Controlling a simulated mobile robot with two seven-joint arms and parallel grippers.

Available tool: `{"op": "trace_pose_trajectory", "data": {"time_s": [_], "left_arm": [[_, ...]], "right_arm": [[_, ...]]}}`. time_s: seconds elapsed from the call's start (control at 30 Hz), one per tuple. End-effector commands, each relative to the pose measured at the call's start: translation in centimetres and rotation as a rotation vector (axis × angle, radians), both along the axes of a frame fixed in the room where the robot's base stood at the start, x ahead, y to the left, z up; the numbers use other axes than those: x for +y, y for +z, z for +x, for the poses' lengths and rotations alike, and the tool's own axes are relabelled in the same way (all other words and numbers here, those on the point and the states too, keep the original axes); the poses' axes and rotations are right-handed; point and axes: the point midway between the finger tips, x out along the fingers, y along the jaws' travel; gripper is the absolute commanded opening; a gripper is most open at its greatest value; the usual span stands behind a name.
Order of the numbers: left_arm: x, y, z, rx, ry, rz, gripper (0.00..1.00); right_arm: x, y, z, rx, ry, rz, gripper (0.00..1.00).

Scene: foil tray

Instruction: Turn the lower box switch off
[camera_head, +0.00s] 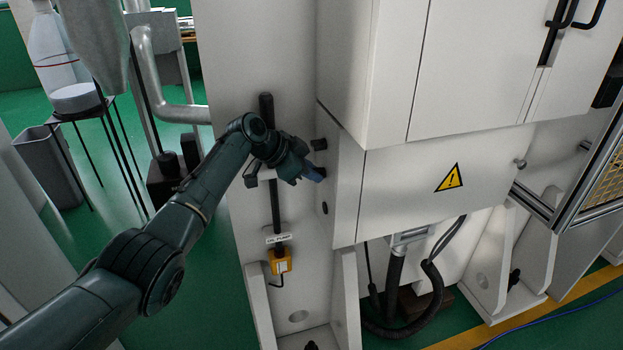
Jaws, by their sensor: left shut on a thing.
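The lower box (405,195) is a white cabinet section with a yellow warning triangle on its front. Its narrow left side carries dark fittings: a black knob (318,144) near the top and a small dark fitting (325,208) lower down. My left arm comes in from the lower left. My left gripper (316,174) is at this left side, between the two fittings, and is shut on a small part there, apparently the box switch. The fingers hide most of that part, so its setting cannot be told. My right gripper is not in view.
Above the lower box are larger white cabinet doors with black handles (551,35). A white column with a dark vertical rod and a yellow box (280,261) stands behind my gripper. Black hoses (395,285) hang below. A metal-framed guard (585,170) is at the right.

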Motion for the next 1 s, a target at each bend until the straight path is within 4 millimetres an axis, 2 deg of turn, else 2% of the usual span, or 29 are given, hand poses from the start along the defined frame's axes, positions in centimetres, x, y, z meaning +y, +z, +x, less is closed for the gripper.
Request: {"op": "trace_pose_trajectory", "data": {"time_s": [0.27, 0.73, 0.77, 1.0], "left_arm": [[-0.08, -0.08, 0.04, 0.072, -0.002, -0.024, 0.00], [-0.09, -0.07, 0.01, 0.084, -0.002, -0.028, 0.00], [-0.09, -0.07, 0.01, 0.084, -0.002, -0.028, 0.13], [-0.04, -0.04, 0.05, 0.082, -0.001, -0.026, 0.33]], "right_arm": [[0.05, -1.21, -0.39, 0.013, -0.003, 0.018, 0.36], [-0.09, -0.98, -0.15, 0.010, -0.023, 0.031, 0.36], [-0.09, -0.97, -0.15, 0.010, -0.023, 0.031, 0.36], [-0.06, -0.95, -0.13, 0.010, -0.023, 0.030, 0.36]]}}
